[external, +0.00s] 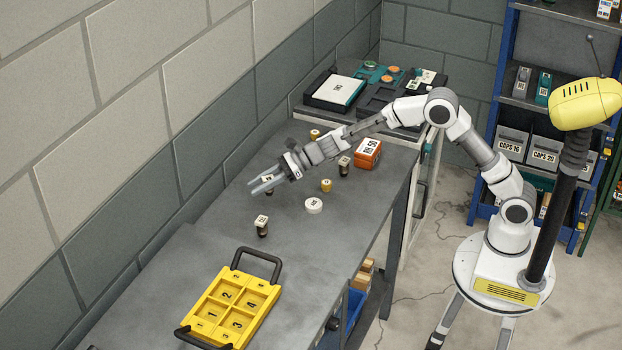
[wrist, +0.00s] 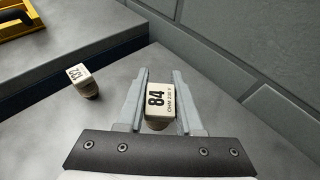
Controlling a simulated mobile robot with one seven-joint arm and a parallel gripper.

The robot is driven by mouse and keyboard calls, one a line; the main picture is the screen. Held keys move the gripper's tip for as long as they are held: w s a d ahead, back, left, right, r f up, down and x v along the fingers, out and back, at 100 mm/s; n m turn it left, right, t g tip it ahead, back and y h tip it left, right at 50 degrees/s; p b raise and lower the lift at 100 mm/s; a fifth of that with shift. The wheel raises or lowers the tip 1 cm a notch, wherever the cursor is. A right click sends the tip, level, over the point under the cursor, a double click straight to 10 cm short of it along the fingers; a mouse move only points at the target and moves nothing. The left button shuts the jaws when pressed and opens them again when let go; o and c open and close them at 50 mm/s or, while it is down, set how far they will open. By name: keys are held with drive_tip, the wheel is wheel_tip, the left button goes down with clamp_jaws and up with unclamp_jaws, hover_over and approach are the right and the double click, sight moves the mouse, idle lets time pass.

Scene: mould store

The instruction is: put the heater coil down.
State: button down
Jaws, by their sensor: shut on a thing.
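My gripper (external: 266,183) is over the back left part of the grey bench, near the wall. Its two grey fingers (wrist: 156,103) are shut on the heater coil (wrist: 157,103), a small piece with a pale square top marked 84. In the external view the coil is mostly hidden by the fingers. I cannot tell whether its bottom touches the bench. A similar pale-topped piece with a dark body (external: 262,226) stands on the bench nearer the yellow tray; it also shows in the wrist view (wrist: 80,78).
A yellow tray (external: 207,308) with numbered compartments and black handles lies at the front. Bench between gripper and tray is mostly clear.

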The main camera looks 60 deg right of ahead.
sight(261, 207)
drive_tip(key=shift+f+b, duration=0.75)
drive_tip(key=shift+f, duration=1.2)
drive_tip(key=shift+f, duration=0.2)
drive_tip(key=c, duration=0.6)
unclamp_jaws()
drive_tip(key=shift+o, duration=0.2)
